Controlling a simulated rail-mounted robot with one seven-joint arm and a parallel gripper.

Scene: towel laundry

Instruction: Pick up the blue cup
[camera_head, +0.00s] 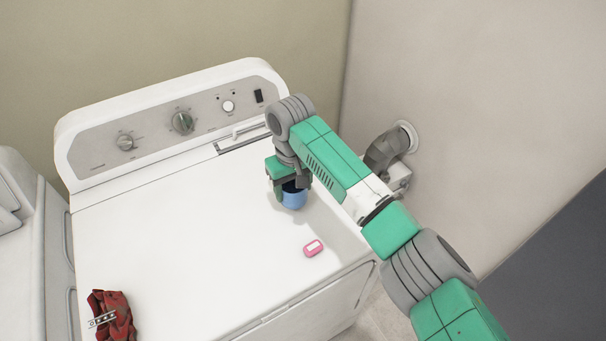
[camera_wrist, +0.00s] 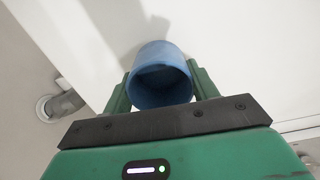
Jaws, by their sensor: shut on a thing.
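The blue cup (camera_head: 293,198) is on or just above the white top of the washing machine (camera_head: 190,235), near its right side. My gripper (camera_head: 290,186) reaches down over the cup from above. In the wrist view the cup (camera_wrist: 160,77) sits between the two green fingers of my gripper (camera_wrist: 160,88), its open mouth toward the camera. The gripper is shut on the cup. I cannot tell whether the cup's base touches the machine top.
A pink soap-like item (camera_head: 313,248) lies in front of the cup. A crumpled red cloth (camera_head: 112,315) lies at the front left. The control panel (camera_head: 180,120) rises at the back. A wall with a pipe (camera_head: 388,150) is at the right. The middle of the top is clear.

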